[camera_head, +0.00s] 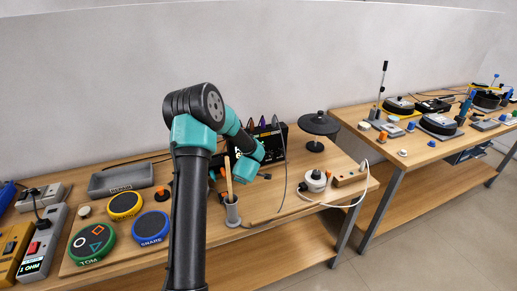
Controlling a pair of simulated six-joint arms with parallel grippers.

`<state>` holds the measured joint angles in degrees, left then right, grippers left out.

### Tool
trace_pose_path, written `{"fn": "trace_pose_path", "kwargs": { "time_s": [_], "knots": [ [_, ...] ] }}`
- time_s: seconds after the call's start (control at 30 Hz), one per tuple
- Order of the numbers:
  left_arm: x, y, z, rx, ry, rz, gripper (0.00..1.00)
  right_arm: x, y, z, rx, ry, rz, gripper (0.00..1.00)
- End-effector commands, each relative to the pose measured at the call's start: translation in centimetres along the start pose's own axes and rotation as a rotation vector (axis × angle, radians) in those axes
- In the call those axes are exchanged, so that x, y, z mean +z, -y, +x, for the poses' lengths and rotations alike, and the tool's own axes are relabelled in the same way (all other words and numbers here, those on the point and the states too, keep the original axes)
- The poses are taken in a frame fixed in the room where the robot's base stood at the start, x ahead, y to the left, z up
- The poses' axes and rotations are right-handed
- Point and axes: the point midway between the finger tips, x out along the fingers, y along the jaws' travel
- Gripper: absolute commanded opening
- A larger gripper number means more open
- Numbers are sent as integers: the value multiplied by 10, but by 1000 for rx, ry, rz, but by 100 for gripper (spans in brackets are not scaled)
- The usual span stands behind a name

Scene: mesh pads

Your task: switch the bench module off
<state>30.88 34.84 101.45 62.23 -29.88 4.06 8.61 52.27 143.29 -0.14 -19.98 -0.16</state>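A black box-shaped module (278,136) stands upright at the back of the near bench. Coloured pointed pieces show along its top, and pale lettering is on its front. I take it for the bench module; its switch cannot be made out. My teal-and-black arm rises from the bottom left of centre and bends down to the right, hiding the module's left part. I take it for my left arm. Its gripper (264,177) is low in front of the module, small and mostly hidden, so its opening cannot be judged. No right arm shows.
Round pads, green (93,243), yellow (124,205) and blue (151,228), lie left of my arm. A grey cup with sticks (232,212) stands close right of it.

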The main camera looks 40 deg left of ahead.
Motion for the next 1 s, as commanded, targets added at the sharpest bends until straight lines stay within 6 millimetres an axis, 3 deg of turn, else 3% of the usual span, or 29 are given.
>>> {"fn": "trace_pose_path", "kwargs": {
  "time_s": [1.0],
  "knots": [
    [-5,-5,6,0,0,0,0,0,0,0,0,0,0,43]
  ]
}}
